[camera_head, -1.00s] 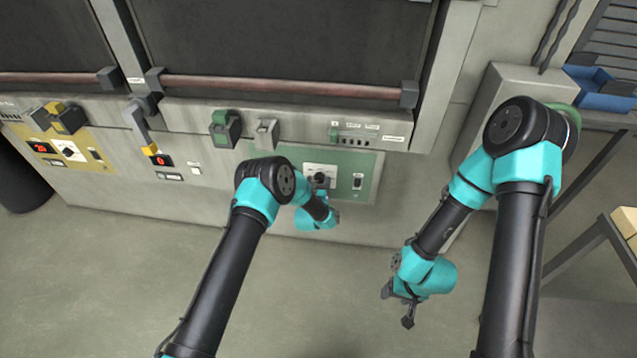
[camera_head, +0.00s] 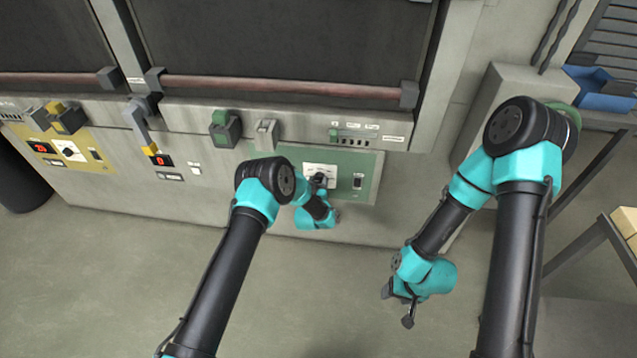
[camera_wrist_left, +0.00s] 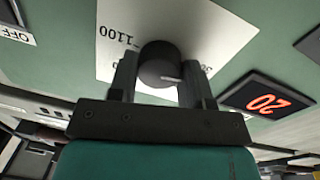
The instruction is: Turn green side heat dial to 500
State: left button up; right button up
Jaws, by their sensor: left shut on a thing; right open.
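The green side's control panel (camera_head: 361,172) is on the lower front of the furnace, right of centre in the head view. Its heat dial is a black knob (camera_wrist_left: 160,66) on a white scale plate (camera_wrist_left: 206,28) in the left wrist view. A "1100" mark shows at the plate's left; other marks are partly hidden. My left gripper (camera_wrist_left: 160,82) is shut on the knob, one finger on each side; in the head view its fingers are at the dial (camera_head: 319,178). A display (camera_wrist_left: 266,97) beside the plate reads 20. My right gripper (camera_head: 399,303) is open and empty, low above the floor.
The yellow panel (camera_head: 72,151) with its own dial and display is at the far left. A green handle block (camera_head: 224,129) and a grey latch (camera_head: 266,134) jut out above the green panel. A blue bin (camera_head: 602,90) is at the right.

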pick_arm(q)
jog(key=shift+m, duration=0.4)
jog(key=m, duration=0.8)
jog(key=shift+m+g, duration=0.3)
dwell(0.3)
jog(key=o, duration=0.9)
jog(key=shift+s, duration=0.15)
